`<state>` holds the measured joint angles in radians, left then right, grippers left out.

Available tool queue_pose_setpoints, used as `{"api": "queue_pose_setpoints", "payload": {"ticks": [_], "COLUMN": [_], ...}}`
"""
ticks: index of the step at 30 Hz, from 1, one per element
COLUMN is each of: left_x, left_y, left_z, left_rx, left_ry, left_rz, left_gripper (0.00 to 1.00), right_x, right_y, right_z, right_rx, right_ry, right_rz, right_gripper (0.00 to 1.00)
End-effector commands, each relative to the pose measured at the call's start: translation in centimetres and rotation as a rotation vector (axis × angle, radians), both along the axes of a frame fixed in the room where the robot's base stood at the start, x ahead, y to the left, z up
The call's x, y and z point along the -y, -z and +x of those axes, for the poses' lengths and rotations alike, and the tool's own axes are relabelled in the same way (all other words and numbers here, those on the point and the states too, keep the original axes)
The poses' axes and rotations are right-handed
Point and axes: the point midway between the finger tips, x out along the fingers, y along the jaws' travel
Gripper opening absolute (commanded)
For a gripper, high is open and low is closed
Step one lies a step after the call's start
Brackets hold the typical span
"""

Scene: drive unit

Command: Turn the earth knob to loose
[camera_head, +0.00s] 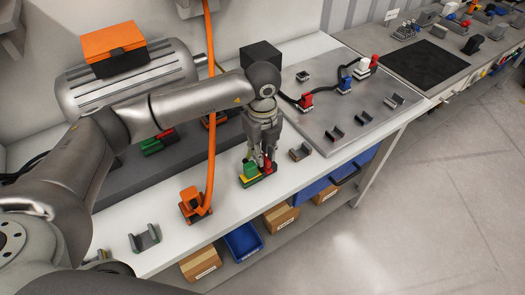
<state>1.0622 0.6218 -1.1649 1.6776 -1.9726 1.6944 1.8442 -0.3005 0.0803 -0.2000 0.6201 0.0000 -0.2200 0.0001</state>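A small green and yellow connector block (250,172), which looks like the earth part, sits on a dark base near the front edge of the white bench. A red part (268,167) shows at its right side. My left gripper (262,160) points straight down over this block, its fingertips at or just behind the green and red parts. The fingers look close together, but I cannot tell whether they touch or grip a knob. No separate knob can be made out; the gripper hides part of the block. My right gripper is not in view.
An orange connector (193,206) with a thick orange cable (210,100) stands left of the block. A grey motor (130,80) lies behind my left arm. A grey plate (350,110) with red, blue and white connectors is at the right. Empty holders stand along the bench (180,240).

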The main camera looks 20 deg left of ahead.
Motion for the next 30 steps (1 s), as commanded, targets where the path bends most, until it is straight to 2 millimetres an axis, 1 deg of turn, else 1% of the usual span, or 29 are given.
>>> {"api": "queue_pose_setpoints", "payload": {"ticks": [1, 3, 12, 15, 17, 27, 30], "left_x": [0.0, 0.0, 0.0, 0.0, 0.0, 0.1, 0.1], "left_y": [0.0, 0.1, 0.2, -0.1, -0.7, -5.9, -7.0], "left_z": [0.0, 0.0, -0.2, -0.2, -0.1, 0.0, 0.1], "left_rx": [-0.001, -0.001, -0.007, -0.007, -0.006, 0.000, 0.001], "left_ry": [0.000, 0.000, 0.002, 0.002, 0.002, 0.003, 0.002], "left_rz": [0.001, 0.000, 0.001, 0.001, 0.001, 0.000, -0.001], "left_gripper": [0.30, 0.36, 0.36, 0.36, 0.36, 0.36, 0.36], "right_x": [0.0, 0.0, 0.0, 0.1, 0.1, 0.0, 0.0], "right_y": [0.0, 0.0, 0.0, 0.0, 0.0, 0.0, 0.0], "right_z": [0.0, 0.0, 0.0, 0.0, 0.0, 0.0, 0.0], "right_rx": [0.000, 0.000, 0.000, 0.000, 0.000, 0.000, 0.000], "right_ry": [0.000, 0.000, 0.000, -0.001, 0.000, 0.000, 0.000], "right_rz": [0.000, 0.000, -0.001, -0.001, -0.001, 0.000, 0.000], "right_gripper": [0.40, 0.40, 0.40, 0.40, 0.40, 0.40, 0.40]}}
